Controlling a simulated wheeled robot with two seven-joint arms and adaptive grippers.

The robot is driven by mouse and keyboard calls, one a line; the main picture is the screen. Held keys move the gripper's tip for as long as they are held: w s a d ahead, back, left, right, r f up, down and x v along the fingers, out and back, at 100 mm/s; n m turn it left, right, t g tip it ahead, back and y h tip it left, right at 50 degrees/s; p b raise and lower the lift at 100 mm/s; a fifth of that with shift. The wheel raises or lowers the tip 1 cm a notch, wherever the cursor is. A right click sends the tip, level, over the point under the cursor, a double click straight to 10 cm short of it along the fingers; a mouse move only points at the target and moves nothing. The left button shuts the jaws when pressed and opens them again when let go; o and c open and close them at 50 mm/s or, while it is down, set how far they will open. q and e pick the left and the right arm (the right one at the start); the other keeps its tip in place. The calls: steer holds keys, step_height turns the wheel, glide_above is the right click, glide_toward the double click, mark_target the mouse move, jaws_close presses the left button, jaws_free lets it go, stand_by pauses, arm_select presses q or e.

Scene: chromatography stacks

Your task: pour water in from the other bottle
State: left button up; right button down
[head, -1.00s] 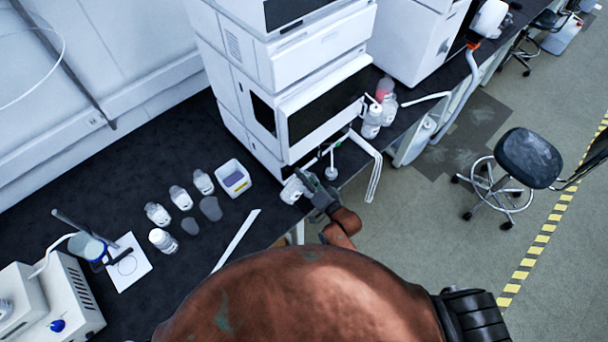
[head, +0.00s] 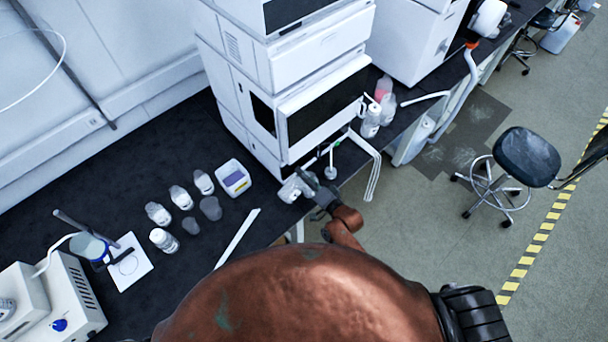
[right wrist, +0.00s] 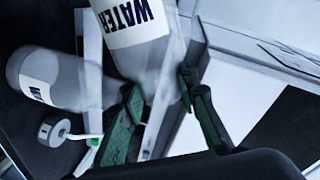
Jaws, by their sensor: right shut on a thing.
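My right gripper (right wrist: 165,112) is shut on a clear bottle (right wrist: 152,62) with a white WATER label; it sits between the green-padded fingers. A second clear bottle (right wrist: 65,78), also labelled WATER, lies to its left in the right wrist view, close beside it or overlapping it; I cannot tell if they touch. In the head view the right gripper (head: 318,190) is at the bench's front edge, below the white instrument stack, with whitish bottle shapes at its tip. The bottles' mouths and any water flow cannot be made out. My left gripper is not in view.
The white instrument stack (head: 262,140) stands close behind the gripper. A white tube frame (head: 376,170) and a round white cap (right wrist: 53,132) are near. Several labelled bottles (head: 163,240) and a white tray (head: 233,179) stand to the left on the dark bench (head: 95,190).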

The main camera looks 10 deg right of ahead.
steer(key=shift+r, duration=0.15)
steer(key=shift+d+m, duration=0.1)
steer(key=shift+m, duration=0.4)
steer(key=shift+w+m+y+p, duration=0.1)
steer(key=shift+m+y+p, duration=0.2)
steer(key=shift+p, duration=0.05)
steer(key=shift+w+d+m+g, duration=0.15)
steer(key=shift+m+g, duration=0.15)
steer(key=shift+m, duration=0.3)
